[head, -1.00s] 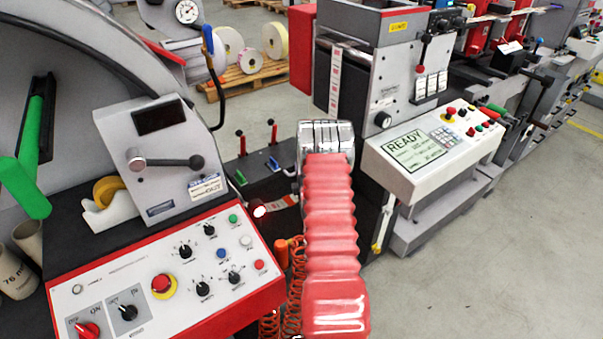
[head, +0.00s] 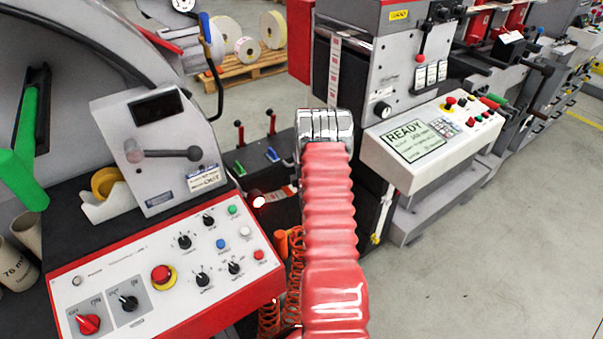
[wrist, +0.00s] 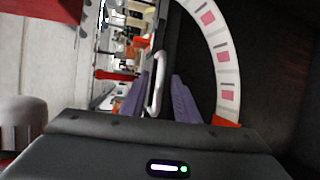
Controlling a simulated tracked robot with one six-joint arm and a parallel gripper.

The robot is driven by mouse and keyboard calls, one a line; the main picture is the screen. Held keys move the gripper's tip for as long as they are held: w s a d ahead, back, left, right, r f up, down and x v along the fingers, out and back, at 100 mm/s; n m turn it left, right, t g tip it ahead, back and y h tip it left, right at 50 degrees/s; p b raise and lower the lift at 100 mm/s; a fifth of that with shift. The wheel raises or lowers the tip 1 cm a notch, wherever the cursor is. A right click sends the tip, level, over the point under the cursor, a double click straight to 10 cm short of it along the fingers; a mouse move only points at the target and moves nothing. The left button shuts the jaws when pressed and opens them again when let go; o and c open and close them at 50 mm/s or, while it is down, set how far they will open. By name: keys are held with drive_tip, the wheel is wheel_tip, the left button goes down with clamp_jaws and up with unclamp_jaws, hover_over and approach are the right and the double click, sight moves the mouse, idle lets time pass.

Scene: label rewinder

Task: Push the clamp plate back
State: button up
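In the head view a dark table (head: 288,168) stands behind the control panel, with two red-knobbed levers (head: 270,121) and small green and blue handles (head: 271,155) on it. I cannot tell for sure which part is the clamp plate. My red-sleeved arm reaches past the table's right side, and its silver end hides my gripper in this view. In the wrist view my gripper (wrist: 160,100) shows two purple fingers standing apart. A pale curved bar (wrist: 157,84) shows between them; I cannot tell whether they touch it.
A label strip (wrist: 222,58) curves close to the right of my fingers, with an orange piece (wrist: 226,122) at its lower end. The control panel (head: 130,270) is at the front left. The READY console (head: 420,150) stands right of my arm. Floor is clear at the right.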

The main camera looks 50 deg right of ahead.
drive_tip(key=v, duration=1.3)
drive_tip(key=shift+s, duration=0.15)
drive_tip(key=shift+a, duration=0.1)
